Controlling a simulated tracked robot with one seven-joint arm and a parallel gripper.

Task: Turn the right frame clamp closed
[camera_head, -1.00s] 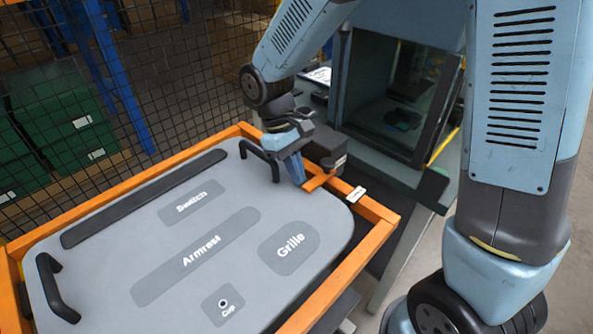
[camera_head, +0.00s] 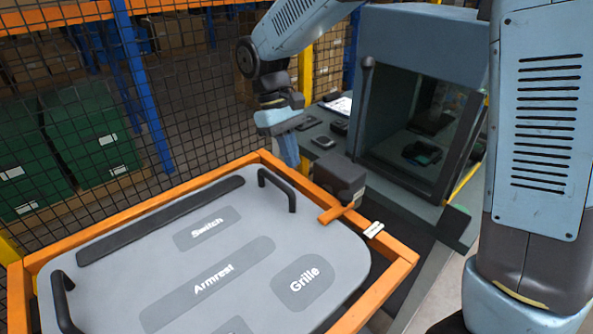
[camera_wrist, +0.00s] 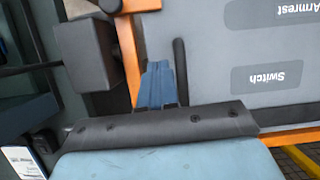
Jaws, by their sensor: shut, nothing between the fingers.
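The right frame clamp is a dark grey block (camera_head: 345,180) with an orange bar (camera_head: 337,213), on the right part of the orange frame. The bar points inward and its tip lies over the edge of the grey panel (camera_head: 335,262). In the wrist view the block (camera_wrist: 85,52) is at upper left and the orange bar (camera_wrist: 140,5) is cut by the top edge. My gripper (camera_head: 291,160) is shut and empty. It is above the far side of the frame, left of the clamp block and apart from it. Its blue fingers (camera_wrist: 159,75) show in the wrist view.
A black handle (camera_head: 280,188) stands on the panel just below my gripper. A white tag (camera_head: 373,229) is on the frame right of the clamp. A machine with an open front (camera_head: 425,130) stands behind. A mesh fence (camera_head: 190,100) is at the back left.

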